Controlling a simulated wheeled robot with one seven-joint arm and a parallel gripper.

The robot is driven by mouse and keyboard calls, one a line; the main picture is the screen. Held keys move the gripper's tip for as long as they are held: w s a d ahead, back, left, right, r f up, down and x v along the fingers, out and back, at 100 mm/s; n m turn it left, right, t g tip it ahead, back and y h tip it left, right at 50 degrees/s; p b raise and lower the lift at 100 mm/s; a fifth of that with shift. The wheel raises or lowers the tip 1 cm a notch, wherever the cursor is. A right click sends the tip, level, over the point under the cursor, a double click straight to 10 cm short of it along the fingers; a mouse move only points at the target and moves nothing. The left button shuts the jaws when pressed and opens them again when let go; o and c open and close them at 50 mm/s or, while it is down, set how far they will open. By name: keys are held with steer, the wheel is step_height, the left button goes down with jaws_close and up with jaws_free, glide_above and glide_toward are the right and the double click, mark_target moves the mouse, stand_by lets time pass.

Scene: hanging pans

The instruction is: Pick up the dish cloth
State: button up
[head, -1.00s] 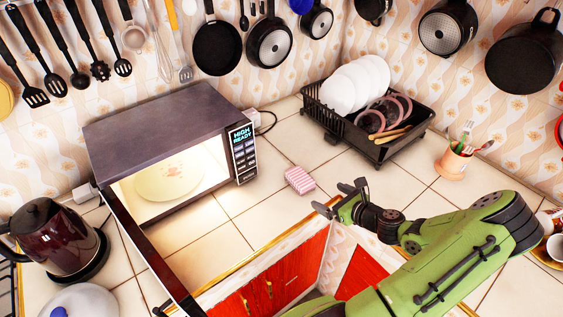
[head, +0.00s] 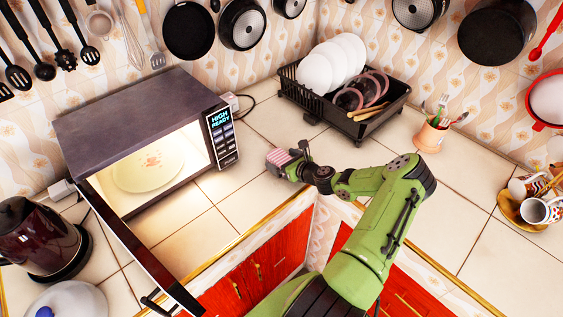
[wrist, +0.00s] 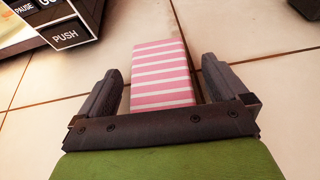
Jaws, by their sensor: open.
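The dish cloth (head: 279,158) is a small folded pink block with white stripes. It lies on the tiled counter to the right of the microwave. My gripper (head: 290,160) is right at it in the head view, and its near finger partly overlaps the cloth there. In the wrist view my open gripper (wrist: 163,85) has one finger on each side of the cloth (wrist: 163,62). Gaps show between the cloth and both fingers. The cloth's near end is hidden behind the gripper's palm.
The microwave (head: 150,105) stands left with its door (head: 135,245) open and a plate inside. A black dish rack (head: 375,125) with plates is behind my gripper. A cutlery cup (head: 431,136) is to the right. A kettle (head: 38,240) stands far left. Pans hang above.

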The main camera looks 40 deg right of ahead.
mark_target(283, 160)
steer(key=shift+s, duration=0.1)
steer(key=shift+c, duration=1.1)
steer(key=c, duration=0.8)
step_height(283, 160, up, 10)
steer(key=shift+r+p, duration=0.1)
steer(key=shift+p, duration=0.8)
steer(key=shift+c, duration=0.2)
steer(key=o, duration=0.4)
steer(key=c, duration=0.3)
